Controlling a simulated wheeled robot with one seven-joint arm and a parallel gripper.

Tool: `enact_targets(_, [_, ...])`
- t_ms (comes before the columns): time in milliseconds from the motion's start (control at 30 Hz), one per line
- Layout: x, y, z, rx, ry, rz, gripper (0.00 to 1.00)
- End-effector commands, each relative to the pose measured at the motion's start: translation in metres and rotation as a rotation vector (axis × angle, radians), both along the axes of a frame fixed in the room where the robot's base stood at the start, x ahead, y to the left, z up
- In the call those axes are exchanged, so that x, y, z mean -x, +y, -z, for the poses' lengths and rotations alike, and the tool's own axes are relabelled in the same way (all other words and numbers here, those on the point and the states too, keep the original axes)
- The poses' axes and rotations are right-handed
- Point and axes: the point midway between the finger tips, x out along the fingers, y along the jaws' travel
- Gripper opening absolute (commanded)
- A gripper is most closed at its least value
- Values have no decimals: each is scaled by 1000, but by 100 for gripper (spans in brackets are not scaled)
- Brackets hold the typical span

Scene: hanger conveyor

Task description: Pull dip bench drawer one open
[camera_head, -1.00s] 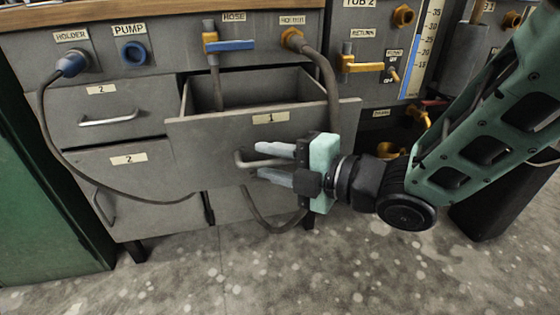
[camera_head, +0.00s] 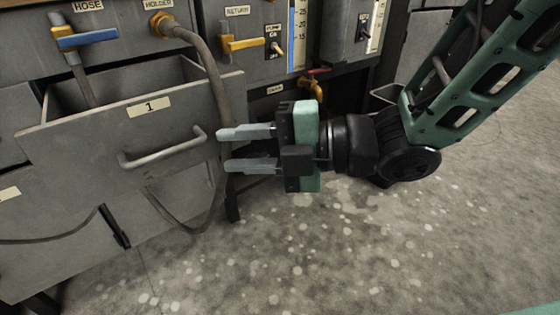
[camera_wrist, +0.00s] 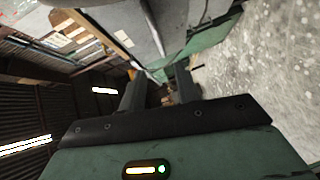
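The grey drawer labelled 1 (camera_head: 90,150) stands pulled out from the bench, its inside showing behind the front panel. Its bar handle (camera_head: 165,152) is in full view on the front. My gripper (camera_head: 222,149) is to the right of the handle, apart from it, with its two fingers spread and nothing between them. In the wrist view my two fingers (camera_wrist: 157,90) are also apart, with no handle between them.
A grey hose (camera_head: 212,75) runs from the holder fitting down past the drawer's right end. A blue hose lever (camera_head: 85,38) and a yellow return valve (camera_head: 242,44) are above. Speckled floor (camera_head: 300,255) in front is clear.

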Motion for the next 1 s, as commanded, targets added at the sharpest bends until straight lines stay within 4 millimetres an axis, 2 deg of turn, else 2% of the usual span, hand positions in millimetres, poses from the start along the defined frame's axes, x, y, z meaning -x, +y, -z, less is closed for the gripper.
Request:
enact_targets(33, [0,-2,6,-3,-6,-1,32])
enact_targets(467, [5,-22,3,4,-10,11,32])
enact_targets(533, [6,-32,-4,6,-7,16,32])
enact_targets(700, [10,-47,-6,7,-6,12,32])
enact_targets(1000, [12,-50,-6,7,-4,10,32])
